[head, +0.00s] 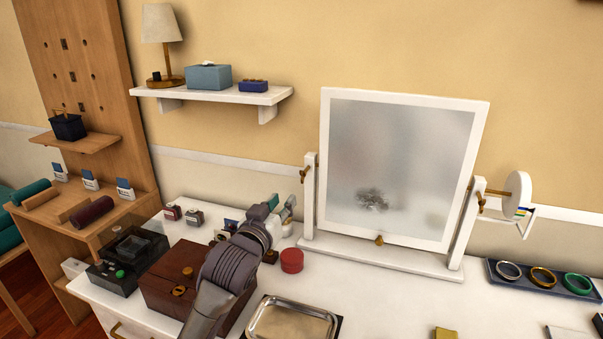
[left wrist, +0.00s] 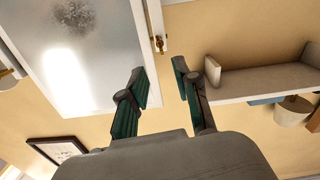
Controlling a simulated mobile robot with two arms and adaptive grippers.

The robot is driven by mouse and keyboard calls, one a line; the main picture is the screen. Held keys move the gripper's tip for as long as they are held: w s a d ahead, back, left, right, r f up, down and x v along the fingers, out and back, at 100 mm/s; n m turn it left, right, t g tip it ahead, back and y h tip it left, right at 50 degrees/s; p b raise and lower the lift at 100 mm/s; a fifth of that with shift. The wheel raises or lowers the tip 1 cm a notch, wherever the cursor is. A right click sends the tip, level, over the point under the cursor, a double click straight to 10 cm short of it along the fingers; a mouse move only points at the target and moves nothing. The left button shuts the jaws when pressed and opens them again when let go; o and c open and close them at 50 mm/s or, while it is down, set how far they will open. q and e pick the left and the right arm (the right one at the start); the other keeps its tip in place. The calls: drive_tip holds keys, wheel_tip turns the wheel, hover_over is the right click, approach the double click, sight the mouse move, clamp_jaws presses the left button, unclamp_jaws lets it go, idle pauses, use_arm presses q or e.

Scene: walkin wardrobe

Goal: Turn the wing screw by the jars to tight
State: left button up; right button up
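The white-framed tilting mirror (head: 395,165) stands on the dresser between two posts. A brass wing screw (head: 304,174) is on its left post, on the side nearer the small containers; it also shows in the left wrist view (left wrist: 159,44). Another brass wing screw (head: 481,200) is on the right post. A red round jar (head: 291,260) stands by the mirror's left foot. My left gripper (head: 283,206) is just below and left of the left wing screw. In the left wrist view its fingers (left wrist: 161,82) are open and empty, with the screw beyond their gap, apart from them. My right gripper is not in view.
Small boxes (head: 195,217) stand left of my left arm, which hides part of the dresser top. A brown wooden box (head: 160,290) and a metal tray (head: 293,319) are in front. A wall shelf (head: 215,94) hangs above left. A bracelet tray (head: 545,289) lies right.

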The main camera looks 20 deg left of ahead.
sight(302, 172)
use_arm(q)
drive_tip(key=w, duration=0.9)
drive_tip(key=w+r+p, duration=0.1)
drive_tip(key=w, duration=0.4)
drive_tip(key=shift+d, duration=0.2)
clamp_jaws()
